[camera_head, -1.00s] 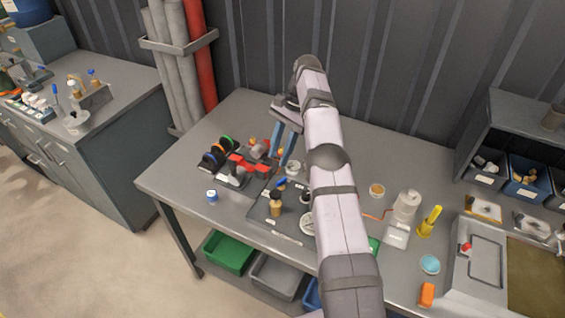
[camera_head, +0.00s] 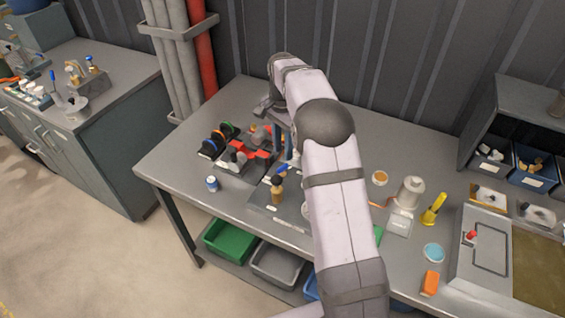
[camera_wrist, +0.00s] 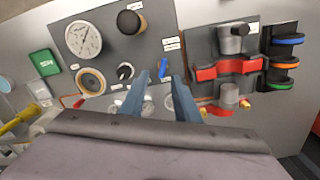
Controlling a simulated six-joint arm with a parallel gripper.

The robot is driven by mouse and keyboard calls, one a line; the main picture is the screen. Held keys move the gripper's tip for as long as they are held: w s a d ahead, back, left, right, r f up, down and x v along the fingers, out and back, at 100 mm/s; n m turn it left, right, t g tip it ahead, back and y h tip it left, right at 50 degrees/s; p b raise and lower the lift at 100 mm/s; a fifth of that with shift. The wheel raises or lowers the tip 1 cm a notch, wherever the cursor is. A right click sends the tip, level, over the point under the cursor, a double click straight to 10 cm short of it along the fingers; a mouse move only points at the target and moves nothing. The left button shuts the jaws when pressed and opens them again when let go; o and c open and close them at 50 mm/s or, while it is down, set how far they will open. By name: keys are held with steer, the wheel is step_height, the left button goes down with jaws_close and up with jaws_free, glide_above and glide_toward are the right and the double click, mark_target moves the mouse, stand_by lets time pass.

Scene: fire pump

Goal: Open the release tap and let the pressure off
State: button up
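Contact cannot be judged. In the head view my gripper (camera_head: 283,153) points down near the panel's back; my arm hides part of the panel.
A red clamp block (camera_wrist: 228,68) and a rack of coloured rings (camera_wrist: 285,55) stand beside the panel. A blue-and-white can (camera_head: 212,183) stands near the bench's front left.

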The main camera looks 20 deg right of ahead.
mark_target(283, 166)
steer(key=shift+w, duration=0.25)
steer(key=shift+f+p, duration=1.35)
steer(key=shift+f, duration=2.3)
jaws_close()
